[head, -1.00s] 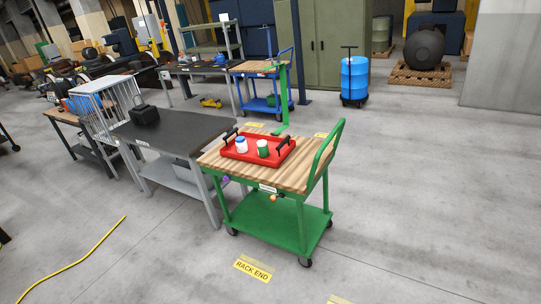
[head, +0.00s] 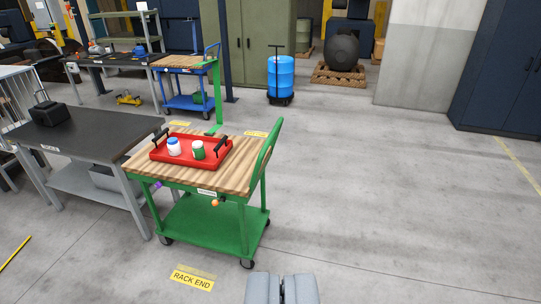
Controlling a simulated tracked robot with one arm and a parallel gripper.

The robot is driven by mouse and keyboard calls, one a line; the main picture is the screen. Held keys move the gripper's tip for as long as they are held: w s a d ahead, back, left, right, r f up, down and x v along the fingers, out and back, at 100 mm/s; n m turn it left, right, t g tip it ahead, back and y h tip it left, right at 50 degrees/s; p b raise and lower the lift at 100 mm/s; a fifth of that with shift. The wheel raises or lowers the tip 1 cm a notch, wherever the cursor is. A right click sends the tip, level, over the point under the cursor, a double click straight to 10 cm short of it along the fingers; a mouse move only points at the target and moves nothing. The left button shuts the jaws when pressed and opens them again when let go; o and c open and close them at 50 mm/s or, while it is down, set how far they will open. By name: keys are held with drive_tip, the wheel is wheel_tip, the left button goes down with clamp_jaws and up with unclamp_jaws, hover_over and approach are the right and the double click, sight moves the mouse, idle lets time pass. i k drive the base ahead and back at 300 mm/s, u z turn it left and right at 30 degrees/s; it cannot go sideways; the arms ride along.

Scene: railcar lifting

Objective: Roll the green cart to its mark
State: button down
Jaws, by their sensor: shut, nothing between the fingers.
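The green cart (head: 213,225) stands in the centre-left of the head view, with a wooden top, a green lower shelf and a curved green push handle (head: 268,150) on its right side. A red tray (head: 215,155) with black handles sits on its top and holds a white jar with a blue lid (head: 173,147) and a green jar with a white lid (head: 198,150). A yellow floor label reading "RACK END" (head: 192,279) lies in front of the cart. My gripper (head: 282,283) shows at the bottom edge, shut and empty, apart from the cart.
A dark-topped grey table (head: 75,138) stands close to the cart's left. Behind are a blue cart (head: 187,102), a blue drum (head: 280,75) on a dolly and a green cabinet (head: 250,40). The floor to the right is open up to dark blue cabinets (head: 500,75).

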sight(228, 228)
drive_tip(key=u, duration=0.1)
drive_tip(key=i, duration=1)
drive_tip(key=z, duration=0.1)
